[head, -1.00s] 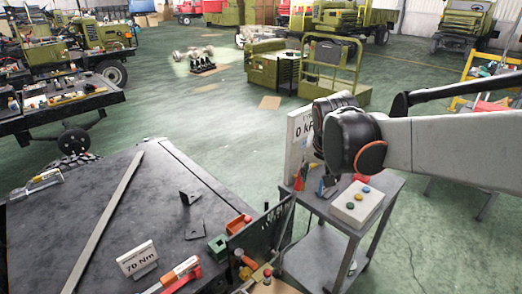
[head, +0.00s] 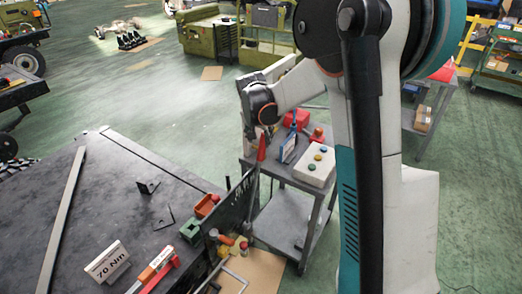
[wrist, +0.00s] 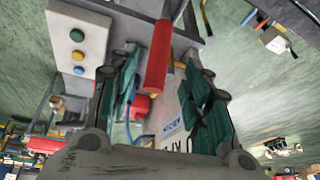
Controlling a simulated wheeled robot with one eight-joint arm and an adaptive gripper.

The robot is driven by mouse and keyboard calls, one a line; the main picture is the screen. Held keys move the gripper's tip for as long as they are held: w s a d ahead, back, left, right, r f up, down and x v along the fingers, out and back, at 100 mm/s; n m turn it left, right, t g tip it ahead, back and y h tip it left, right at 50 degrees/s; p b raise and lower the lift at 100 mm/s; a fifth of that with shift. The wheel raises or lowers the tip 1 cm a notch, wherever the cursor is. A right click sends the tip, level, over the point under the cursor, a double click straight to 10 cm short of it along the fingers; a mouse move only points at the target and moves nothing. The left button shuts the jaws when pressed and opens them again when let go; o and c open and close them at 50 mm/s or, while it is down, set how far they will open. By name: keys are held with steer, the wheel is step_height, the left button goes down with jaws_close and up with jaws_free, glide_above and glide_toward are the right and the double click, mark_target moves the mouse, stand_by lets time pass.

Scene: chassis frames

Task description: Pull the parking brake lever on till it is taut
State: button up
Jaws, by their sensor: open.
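The parking brake lever shows in the wrist view as a red cylindrical grip (wrist: 157,62) on a thin grey rod. My gripper (wrist: 163,52) is open, with one finger on each side of the red grip; I cannot tell whether either finger touches it. In the head view a red tapered piece (head: 261,149), which looks like the same grip, stands at the left edge of a small grey cart, just below my wrist. My fingers are hidden or too small there. A white readout sign (wrist: 176,132) lies beyond the grip, upside down and partly hidden by my fingers.
The grey cart (head: 290,237) carries a white box (head: 314,166) with coloured buttons and a red block (head: 317,134). A dark workbench (head: 105,190) with a "70 Nm" sign (head: 107,262) stands to the left.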

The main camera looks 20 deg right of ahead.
mark_target(261, 146)
steer(key=b+x, duration=0.2)
steer(key=x, duration=0.7)
steer(key=shift+w+d+f, duration=0.1)
steer(key=shift+f, duration=0.25)
jaws_close()
